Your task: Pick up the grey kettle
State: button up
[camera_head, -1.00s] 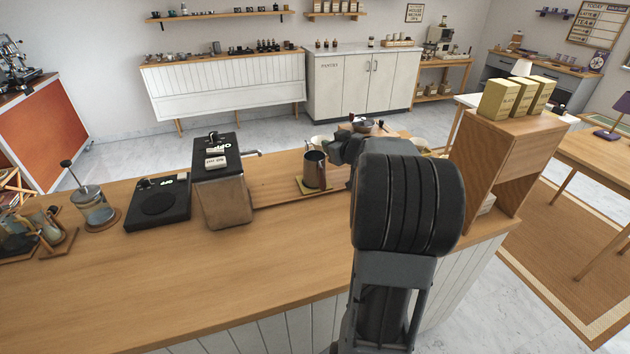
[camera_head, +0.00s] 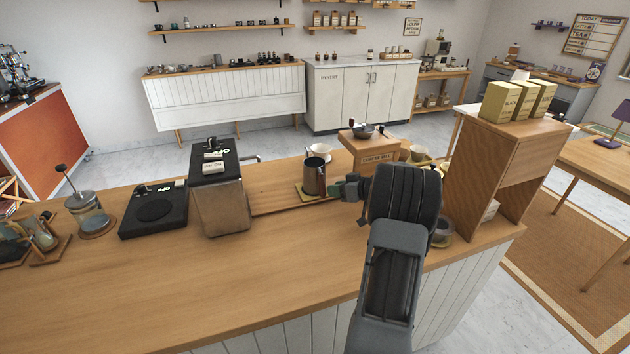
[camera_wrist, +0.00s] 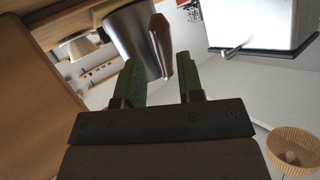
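The grey kettle (camera_head: 314,177) stands upright on a small yellowish mat (camera_head: 305,193) on the counter. In the wrist view its grey metal body (camera_wrist: 127,35) fills the top middle, with its brown handle (camera_wrist: 161,45) toward me. My gripper (camera_head: 347,187) is just right of the kettle in the head view, at about its height. In the wrist view its two green fingers (camera_wrist: 157,66) are apart, with the handle's lower end between or just beyond the tips. I cannot tell whether they touch it.
A metal box with a tap (camera_head: 221,203) stands left of the kettle. A white cup (camera_head: 320,151) is behind it, and a wooden coffee mill box (camera_head: 372,154) is behind right. A wooden shelf unit (camera_head: 495,175) is at the right. The front counter (camera_head: 220,280) is clear.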

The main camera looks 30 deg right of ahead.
aim_at(322, 188)
jog(key=shift+x, duration=3.15)
jog(key=shift+r, duration=0.15)
grip_shut()
jog(key=shift+r, duration=0.1)
